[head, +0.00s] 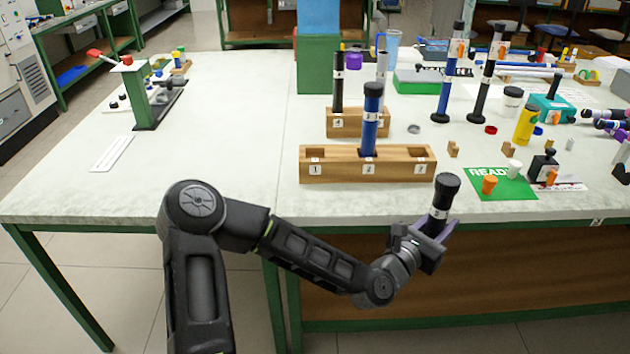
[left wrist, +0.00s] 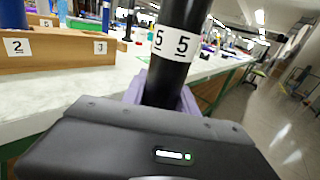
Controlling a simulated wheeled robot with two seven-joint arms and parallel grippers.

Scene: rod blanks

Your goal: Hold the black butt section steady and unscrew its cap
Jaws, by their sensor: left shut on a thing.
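My left gripper (head: 436,232) is shut on a black section (head: 439,212) in front of the table's front edge. The section stands nearly upright, leaning slightly right in the head view, with a wider black cap (head: 447,185) on top. In the left wrist view the black section (left wrist: 181,60) carries a white label with the number 5, and light purple fingers (left wrist: 165,100) close around it below the label. The cap is outside the left wrist view. The section's lower end is hidden by the gripper. My right gripper is not in view.
A wooden rack (head: 390,170) marked 1 and 2 holds a blue section (head: 370,130) in slot 2. A second rack (head: 345,123) stands behind it. A green mat (head: 515,188) with small parts lies at right. Several upright rods and bottles crowd the right side. The left table is mostly clear.

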